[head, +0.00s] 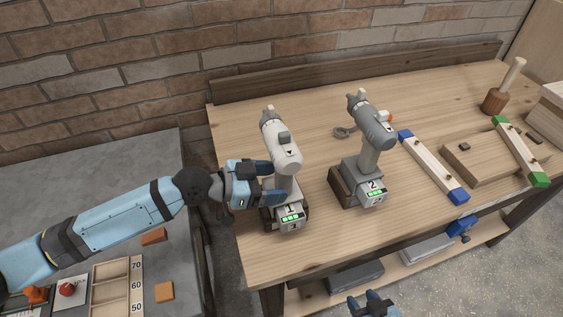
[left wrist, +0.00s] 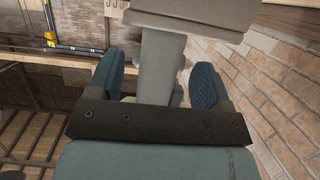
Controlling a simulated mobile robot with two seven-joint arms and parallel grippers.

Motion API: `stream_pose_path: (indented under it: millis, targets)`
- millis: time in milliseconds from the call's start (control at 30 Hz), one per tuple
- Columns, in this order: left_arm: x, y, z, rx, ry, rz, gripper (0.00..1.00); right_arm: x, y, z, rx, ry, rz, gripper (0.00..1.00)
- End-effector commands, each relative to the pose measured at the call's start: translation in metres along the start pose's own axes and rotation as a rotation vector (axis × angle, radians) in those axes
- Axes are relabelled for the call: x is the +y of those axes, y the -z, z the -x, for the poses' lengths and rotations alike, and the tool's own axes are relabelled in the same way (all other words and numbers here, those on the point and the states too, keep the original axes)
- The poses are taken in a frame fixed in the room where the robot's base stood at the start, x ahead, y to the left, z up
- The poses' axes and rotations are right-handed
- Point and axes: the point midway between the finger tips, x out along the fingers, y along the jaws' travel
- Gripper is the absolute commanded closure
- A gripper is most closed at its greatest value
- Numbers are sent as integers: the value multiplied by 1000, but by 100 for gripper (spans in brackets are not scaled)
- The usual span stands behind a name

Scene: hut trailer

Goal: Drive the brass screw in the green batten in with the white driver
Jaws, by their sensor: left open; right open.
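The white driver (head: 282,148) stands upright on the bench in a base marked 1, with green lights. My left gripper (head: 264,182) is at its handle, jaws open, one finger on each side. In the left wrist view the grey handle (left wrist: 160,65) stands between the open fingers (left wrist: 157,82), with gaps beside it. The batten with green ends (head: 517,150) lies across a wooden block at the right of the bench. My right gripper (head: 372,303) is open and empty at the bottom edge, in front of the bench.
A grey driver (head: 372,125) in a base marked 2 stands right of the white one. A blue-ended batten (head: 430,165) lies between it and the block (head: 470,165). A blue clamp (head: 461,227) hangs at the front edge.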

Motion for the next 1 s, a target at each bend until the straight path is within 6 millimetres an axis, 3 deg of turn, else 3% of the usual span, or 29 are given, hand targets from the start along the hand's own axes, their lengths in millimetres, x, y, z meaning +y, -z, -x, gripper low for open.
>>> stream_pose_path:
  millis: [200,467,800,1000]
  targets:
    - [1,1,-27,1,-1,1,28,0,13,7,9,-1,1,56]
    - [0,-1,-30,0,0,1,28,1,15,7,12,0,2,56]
    - [1,-1,-29,1,0,1,100,0,11,6,5,1,2,56]
    - [0,2,-29,5,1,-1,100,0,11,6,4,1,1,56]
